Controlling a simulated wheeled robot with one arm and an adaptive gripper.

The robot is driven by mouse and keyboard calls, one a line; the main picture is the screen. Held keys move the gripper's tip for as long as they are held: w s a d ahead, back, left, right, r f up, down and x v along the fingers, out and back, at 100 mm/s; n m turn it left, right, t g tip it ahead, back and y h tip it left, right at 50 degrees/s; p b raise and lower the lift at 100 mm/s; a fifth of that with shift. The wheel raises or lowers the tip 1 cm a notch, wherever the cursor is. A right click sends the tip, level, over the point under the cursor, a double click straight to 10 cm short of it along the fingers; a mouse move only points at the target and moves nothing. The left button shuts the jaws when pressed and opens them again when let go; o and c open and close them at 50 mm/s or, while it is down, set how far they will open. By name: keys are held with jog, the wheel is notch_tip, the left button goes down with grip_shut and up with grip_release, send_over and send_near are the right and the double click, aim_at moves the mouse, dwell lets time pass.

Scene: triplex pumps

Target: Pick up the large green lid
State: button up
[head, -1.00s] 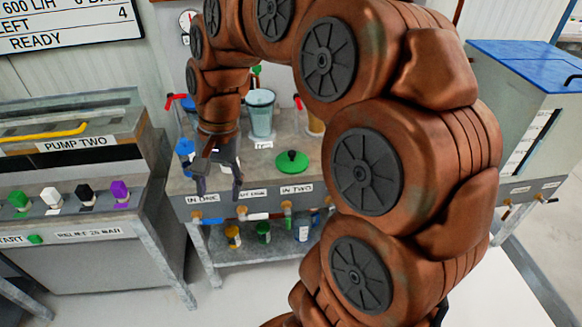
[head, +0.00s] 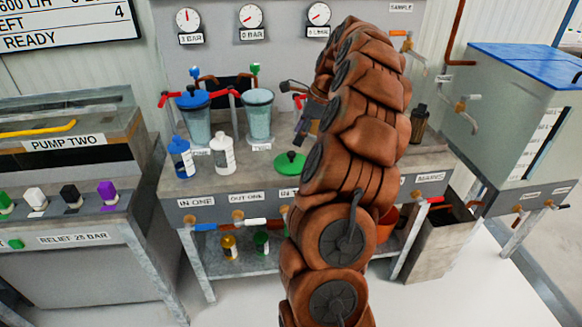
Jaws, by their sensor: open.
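The large green lid (head: 289,164) lies flat on the grey bench top, with a dark knob at its centre. My copper-coloured arm passes just to its right and may cover its right edge. My gripper (head: 291,108) is open, with its dark fingers pointing left. It appears in the picture above the lid, apart from it, and nothing shows between the fingers.
A blue-topped vessel (head: 194,112) and a clear vessel (head: 258,118) stand behind the lid. A blue bottle (head: 181,158) and a white bottle (head: 222,154) stand to its left. Red-handled valves are close by. Small bottles sit on the lower shelf.

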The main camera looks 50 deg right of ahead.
aim_at(292, 153)
jog(key=shift+s+p+x, duration=0.15)
jog(key=shift+p+x, duration=0.05)
jog(key=shift+x, duration=1.8)
jog(key=shift+s+p+x, duration=0.15)
jog(key=shift+p+x, duration=0.05)
jog(key=shift+x, duration=1.75)
jog(key=shift+d+f, duration=0.1)
jog(key=shift+d, duration=0.1)
jog(key=shift+c, duration=0.4)
grip_shut()
